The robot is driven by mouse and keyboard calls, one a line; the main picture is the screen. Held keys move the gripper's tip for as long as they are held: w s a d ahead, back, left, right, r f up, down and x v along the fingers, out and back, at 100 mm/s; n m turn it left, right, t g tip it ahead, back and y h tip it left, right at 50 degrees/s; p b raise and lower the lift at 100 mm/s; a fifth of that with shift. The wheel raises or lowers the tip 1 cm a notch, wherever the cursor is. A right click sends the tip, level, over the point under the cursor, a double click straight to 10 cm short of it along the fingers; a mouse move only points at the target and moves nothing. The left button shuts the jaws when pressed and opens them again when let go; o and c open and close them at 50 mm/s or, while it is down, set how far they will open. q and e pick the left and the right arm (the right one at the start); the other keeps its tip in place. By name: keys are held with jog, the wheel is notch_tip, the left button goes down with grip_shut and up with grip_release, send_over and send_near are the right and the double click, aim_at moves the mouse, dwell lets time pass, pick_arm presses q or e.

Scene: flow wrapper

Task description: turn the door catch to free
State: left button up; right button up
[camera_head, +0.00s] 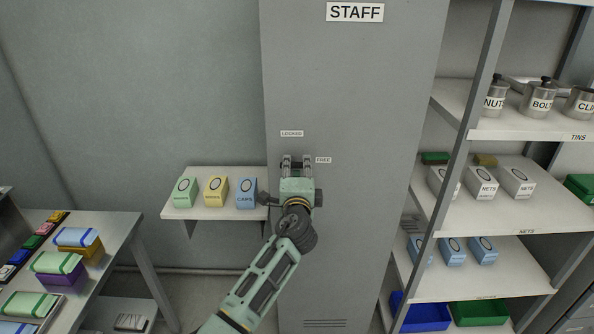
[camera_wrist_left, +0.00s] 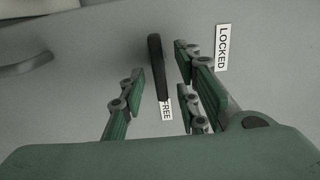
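The door catch is a dark bar (camera_wrist_left: 156,66) on the grey STAFF door (camera_head: 355,80). In the left wrist view its lower end overlaps the FREE label (camera_wrist_left: 165,109), and the LOCKED label (camera_wrist_left: 222,47) is off to its right. The bar lies in line with FREE, not LOCKED. My left gripper (camera_head: 296,160) is at the door, with its fingers apart on either side of the bar; gaps show in the left wrist view (camera_wrist_left: 159,68). In the head view the gripper hides the catch. My right gripper is out of view.
A small wall shelf (camera_head: 220,213) with three boxes stands close left of my left wrist. A shelving rack (camera_head: 500,205) with tins, boxes and bins is at the right. A table (camera_head: 105,235) with coloured packs is at the left.

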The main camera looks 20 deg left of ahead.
pick_arm(q)
jog(key=shift+s+d, duration=0.1)
jog(key=shift+s, duration=0.1)
jog(key=v, duration=1.1)
jog(key=shift+s, duration=0.3)
jog(key=s+f+n+g+h+b, duration=0.1)
jog(key=s+f+g+h, duration=0.2)
jog(key=f, duration=1.4)
jog(key=s+f+n+g, duration=0.1)
jog(key=s+f+g, duration=0.25)
jog(key=f, duration=1.35)
jog(key=s+a+f+n+g+h+b, duration=0.1)
jog(key=s+f+n+g, duration=0.25)
jog(key=s+f, duration=1.5)
jog(key=s+a+f+n+g, duration=0.1)
jog(key=s+f, duration=0.4)
jog(key=s, duration=0.6)
jog(key=s+a+f+n+g+b, duration=0.1)
jog(key=s+a+f+n+g, duration=0.1)
jog(key=s+f, duration=0.4)
jog(key=s+a+f+n+g+h, duration=0.1)
jog(key=s+f+n+g, duration=0.2)
jog(key=s, duration=1.3)
notch_tip(320, 180, down, 2)
jog(key=shift+a+f+n, duration=0.15)
jog(key=shift+a+n, duration=0.15)
jog(key=shift+n, duration=0.25)
